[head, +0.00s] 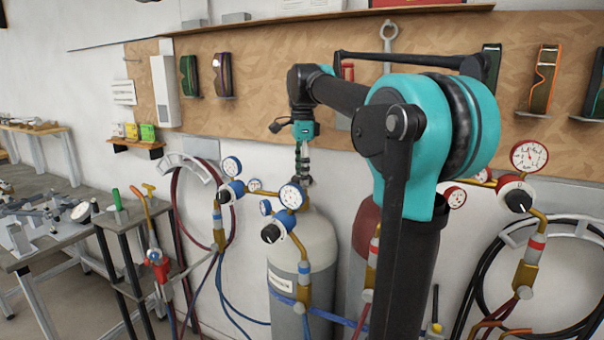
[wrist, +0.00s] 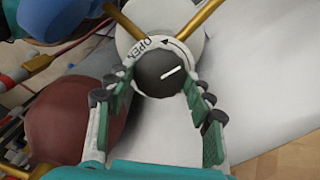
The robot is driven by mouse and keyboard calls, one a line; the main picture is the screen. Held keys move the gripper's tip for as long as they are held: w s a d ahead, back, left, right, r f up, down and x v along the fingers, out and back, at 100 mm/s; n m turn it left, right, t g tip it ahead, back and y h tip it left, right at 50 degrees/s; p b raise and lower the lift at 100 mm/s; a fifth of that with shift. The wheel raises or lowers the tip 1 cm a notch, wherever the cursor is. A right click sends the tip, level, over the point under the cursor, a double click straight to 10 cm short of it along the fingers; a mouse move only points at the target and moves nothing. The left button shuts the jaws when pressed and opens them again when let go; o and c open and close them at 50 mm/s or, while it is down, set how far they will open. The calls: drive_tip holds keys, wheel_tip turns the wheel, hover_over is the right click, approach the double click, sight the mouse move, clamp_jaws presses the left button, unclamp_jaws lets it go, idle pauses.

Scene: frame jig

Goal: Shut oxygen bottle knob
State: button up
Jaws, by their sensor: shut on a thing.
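The grey bottle (head: 303,250) stands against the wall in the head view. My gripper (head: 303,172) points down at the valve on its top. In the wrist view a round black knob (wrist: 160,72) with a white line sits on a pale disc (wrist: 131,42) marked OPEN with a curved arrow. The white line slants up to the right. My gripper (wrist: 158,84) has one finger on each side of the knob and is shut on it. In the head view the knob is hidden by my gripper and not clearly made out.
A dark red bottle (head: 367,225) stands right of the grey one, partly behind my arm. Gauges (head: 291,196) and a regulator with a black dial (head: 271,233) are close in front of the grey bottle. Blue hoses (head: 230,312) hang low. A metal workbench (head: 50,250) is at left.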

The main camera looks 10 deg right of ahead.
drive_tip(key=m, duration=1.1)
drive_tip(key=shift+m, duration=1.9)
drive_tip(key=o, duration=1.1)
drive_tip(key=shift+o, duration=0.2)
wheel_tip(320, 180, up, 12)
